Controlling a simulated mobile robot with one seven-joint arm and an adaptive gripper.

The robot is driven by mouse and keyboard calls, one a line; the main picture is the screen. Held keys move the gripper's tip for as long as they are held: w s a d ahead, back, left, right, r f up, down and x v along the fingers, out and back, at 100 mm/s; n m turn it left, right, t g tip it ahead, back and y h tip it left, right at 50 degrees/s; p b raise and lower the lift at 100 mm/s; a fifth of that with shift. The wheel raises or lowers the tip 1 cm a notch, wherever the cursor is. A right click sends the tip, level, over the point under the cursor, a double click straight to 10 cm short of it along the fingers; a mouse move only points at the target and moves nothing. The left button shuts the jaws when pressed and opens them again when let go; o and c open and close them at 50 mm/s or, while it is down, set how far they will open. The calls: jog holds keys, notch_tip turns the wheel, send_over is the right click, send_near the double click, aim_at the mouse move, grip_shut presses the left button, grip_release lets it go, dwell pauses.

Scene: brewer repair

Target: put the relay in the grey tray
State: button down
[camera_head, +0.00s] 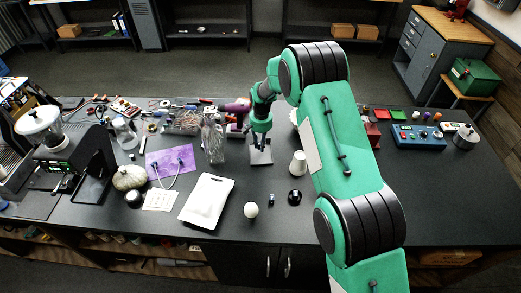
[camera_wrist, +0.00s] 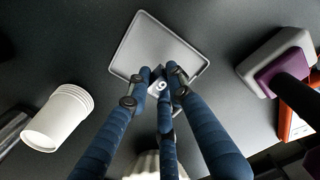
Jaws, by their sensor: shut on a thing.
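The grey tray (camera_head: 262,157) lies on the dark workbench, below my gripper in the head view. It also shows in the wrist view (camera_wrist: 150,38) as a flat, empty-looking shallow tray with rounded corners. My gripper (camera_wrist: 157,80) has blue fingers closed on a small dark block with a white "9" label, which looks like the relay (camera_wrist: 181,92). The fingers hide much of it. In the wrist view it overlaps the tray's near part; I cannot tell its height or whether it touches. In the head view my gripper (camera_head: 260,140) is over the tray's back part.
A white pouch (camera_head: 207,201), a white ball (camera_head: 251,210) and a black round item (camera_head: 295,197) lie nearer.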

jog(key=shift+f, duration=1.75)
jog(key=shift+f, duration=0.1)
jog(key=c, duration=1.6)
grip_release()
jog(key=shift+o, duration=0.2)
notch_tip(320, 180, up, 12)
jog(key=shift+d+r+b, duration=0.1)
jog(key=shift+b, duration=0.25)
jog(key=shift+r, duration=0.1)
